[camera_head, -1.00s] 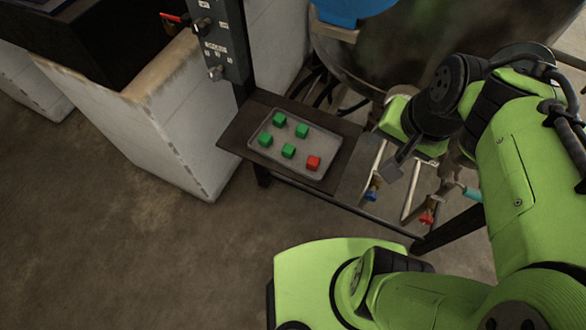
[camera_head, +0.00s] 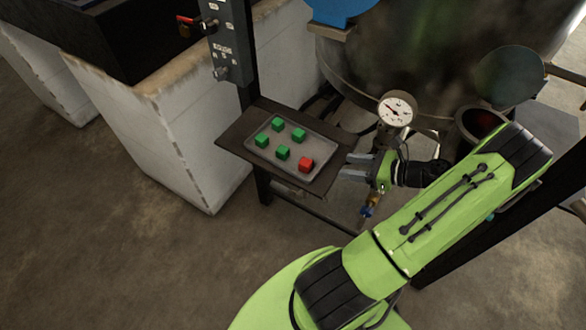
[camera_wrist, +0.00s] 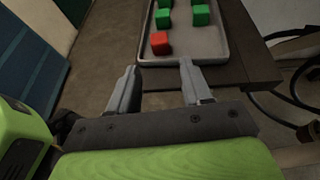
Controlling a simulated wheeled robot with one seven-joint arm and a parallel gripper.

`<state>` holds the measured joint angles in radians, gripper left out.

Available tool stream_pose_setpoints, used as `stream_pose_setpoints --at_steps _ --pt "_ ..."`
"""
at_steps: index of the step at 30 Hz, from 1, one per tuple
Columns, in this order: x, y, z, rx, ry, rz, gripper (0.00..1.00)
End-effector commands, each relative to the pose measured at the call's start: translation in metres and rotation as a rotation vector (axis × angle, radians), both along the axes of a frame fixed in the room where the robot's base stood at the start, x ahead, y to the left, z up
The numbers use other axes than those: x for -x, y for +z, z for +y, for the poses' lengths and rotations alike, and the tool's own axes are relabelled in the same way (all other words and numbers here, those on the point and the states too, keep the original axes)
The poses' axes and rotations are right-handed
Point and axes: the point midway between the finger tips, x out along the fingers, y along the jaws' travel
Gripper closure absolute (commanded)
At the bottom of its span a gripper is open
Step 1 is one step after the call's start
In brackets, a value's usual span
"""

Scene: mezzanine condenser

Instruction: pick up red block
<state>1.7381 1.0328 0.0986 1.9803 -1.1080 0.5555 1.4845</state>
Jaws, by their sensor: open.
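The red block (camera_head: 306,164) sits at the right front corner of a grey tray (camera_head: 318,148), with several green blocks (camera_head: 283,153) beside it. In the wrist view the red block (camera_wrist: 160,43) lies beyond the fingertips, near the tray's near edge (camera_wrist: 172,61). My gripper (camera_head: 347,165) is open and empty, just right of the tray in the head view. In the wrist view its two fingers (camera_wrist: 158,67) point toward the tray, with the red block roughly between their lines and apart from them. Whether the fingertips are level with the block I cannot tell.
The tray rests on a dark shelf (camera_head: 236,136). A control panel post (camera_head: 228,45) stands behind it, and a white block wall (camera_head: 165,130) to the left. A pressure gauge (camera_head: 397,108) and a large vessel (camera_head: 430,55) stand behind my gripper. Open floor lies in front.

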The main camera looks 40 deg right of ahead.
Motion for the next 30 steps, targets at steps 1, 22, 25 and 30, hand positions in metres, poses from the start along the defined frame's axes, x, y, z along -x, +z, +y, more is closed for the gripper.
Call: stream_pose_setpoints --at_steps 1,22,25,30 --pt "-0.011 -0.006 0.007 -0.002 0.009 -0.001 0.51" --pt "-0.117 -0.06 0.057 0.004 0.01 0.003 0.51" --pt "-0.12 -0.06 0.058 0.005 0.007 0.002 0.51" --pt "-0.119 -0.059 0.058 0.004 0.007 0.003 0.56"
